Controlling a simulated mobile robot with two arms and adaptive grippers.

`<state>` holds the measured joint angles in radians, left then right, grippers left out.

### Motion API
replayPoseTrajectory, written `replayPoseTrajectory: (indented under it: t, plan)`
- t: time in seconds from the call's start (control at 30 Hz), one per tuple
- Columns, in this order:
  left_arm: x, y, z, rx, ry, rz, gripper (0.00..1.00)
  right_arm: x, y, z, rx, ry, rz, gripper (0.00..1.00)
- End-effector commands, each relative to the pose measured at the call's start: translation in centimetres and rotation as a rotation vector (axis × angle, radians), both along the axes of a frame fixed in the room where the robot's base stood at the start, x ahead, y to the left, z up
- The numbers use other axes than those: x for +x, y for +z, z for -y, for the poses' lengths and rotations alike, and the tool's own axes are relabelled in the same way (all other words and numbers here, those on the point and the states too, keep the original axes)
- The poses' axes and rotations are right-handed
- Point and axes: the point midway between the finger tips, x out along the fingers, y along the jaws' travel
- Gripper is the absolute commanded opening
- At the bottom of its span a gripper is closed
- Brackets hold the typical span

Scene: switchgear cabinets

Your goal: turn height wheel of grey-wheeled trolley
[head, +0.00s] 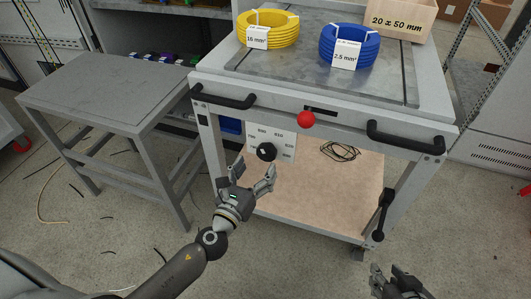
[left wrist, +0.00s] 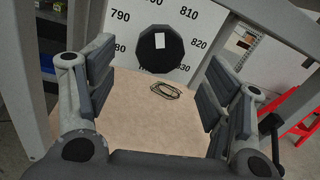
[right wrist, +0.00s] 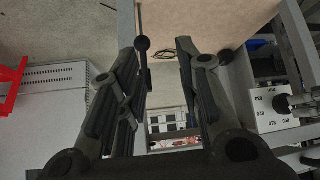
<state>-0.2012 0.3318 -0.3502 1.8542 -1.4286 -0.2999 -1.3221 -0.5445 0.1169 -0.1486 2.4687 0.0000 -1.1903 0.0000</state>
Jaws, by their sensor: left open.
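The trolley (head: 205,85) is a grey frame with two black handles and a wooden lower shelf. Its height wheel (head: 266,152) is a black round knob in front of a white number plate (head: 287,137). In the left wrist view the wheel (left wrist: 160,45) shows a white mark on its face, with numbers from 790 to 830 around it. My left gripper (head: 254,178) is open just in front of and below the wheel, its fingers apart and empty. My right gripper (head: 392,282) is low at the trolley's right front; in the right wrist view (right wrist: 160,50) it is open and empty.
A red knob (head: 306,119) sits on the trolley's front edge, and a black lever (head: 382,212) on its right leg. Yellow (head: 268,30) and blue (head: 346,45) cable coils and a box (head: 402,18) stand on top. A grey table (head: 110,90) stands left.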

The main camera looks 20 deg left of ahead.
Motion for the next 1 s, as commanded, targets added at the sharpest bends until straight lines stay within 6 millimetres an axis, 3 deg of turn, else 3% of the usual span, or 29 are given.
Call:
replayPoseTrajectory:
  t: [0.2,0.4,0.8,1.0]
  plan:
    - [3.9,0.1,0.5,-0.002,0.000,0.001,0.74,-1.1,-0.6,0.4,-0.013,-0.005,-0.058,0.32]
    - [6.1,0.0,0.7,-0.003,0.000,0.000,0.74,-1.1,-0.6,0.4,-0.013,-0.005,-0.057,0.32]
    - [6.8,-0.1,0.8,-0.003,0.000,-0.002,0.74,-1.0,-0.6,0.3,-0.012,-0.004,-0.055,0.32]
    - [6.7,-0.1,0.8,-0.003,0.000,-0.002,0.49,-1.0,-0.6,0.3,-0.012,-0.004,-0.054,0.32]
